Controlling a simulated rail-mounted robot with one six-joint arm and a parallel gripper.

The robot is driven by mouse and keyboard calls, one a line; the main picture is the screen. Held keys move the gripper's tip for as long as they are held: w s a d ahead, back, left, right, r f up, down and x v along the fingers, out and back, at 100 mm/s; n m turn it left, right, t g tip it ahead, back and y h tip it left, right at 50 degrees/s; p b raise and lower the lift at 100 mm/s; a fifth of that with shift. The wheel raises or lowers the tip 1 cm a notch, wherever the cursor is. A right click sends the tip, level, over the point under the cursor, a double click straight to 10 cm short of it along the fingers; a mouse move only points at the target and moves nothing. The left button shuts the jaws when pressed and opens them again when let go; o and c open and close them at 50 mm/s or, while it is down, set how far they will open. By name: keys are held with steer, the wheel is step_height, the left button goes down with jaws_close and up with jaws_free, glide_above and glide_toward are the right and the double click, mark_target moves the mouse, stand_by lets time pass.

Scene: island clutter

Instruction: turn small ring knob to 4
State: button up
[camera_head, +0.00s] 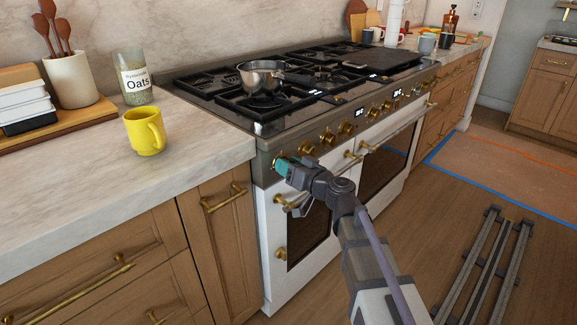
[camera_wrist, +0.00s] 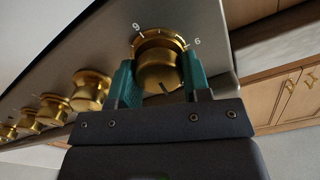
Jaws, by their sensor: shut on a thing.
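My gripper (camera_head: 283,165) is at the left end of the range's front control panel, with its teal fingers shut on the end knob. In the wrist view my gripper (camera_wrist: 160,82) has one finger on each side of this round brass knob (camera_wrist: 158,68). A ring with tick marks surrounds the knob, with the numbers 9 and 6 readable near its upper edge. A thin dark line shows on the knob's lower face. The other dial numbers are hidden by the knob and fingers. In the head view my gripper mostly hides this knob.
More brass knobs (camera_wrist: 90,90) sit in a row beside the held one. A metal saucepan (camera_head: 262,77) stands on the cooktop. A yellow mug (camera_head: 145,132) and an oats jar (camera_head: 133,78) stand on the left counter. Brass oven handles (camera_head: 292,202) stick out below the panel.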

steer(key=m, duration=1.1)
steer(key=shift+w+d+f+m, duration=0.1)
steer(key=shift+f+m, duration=0.05)
steer(key=shift+m, duration=0.15)
steer(key=m, duration=1.1)
steer(key=shift+f+b, duration=0.15)
steer(key=shift+b, duration=0.15)
steer(key=o, duration=0.9)
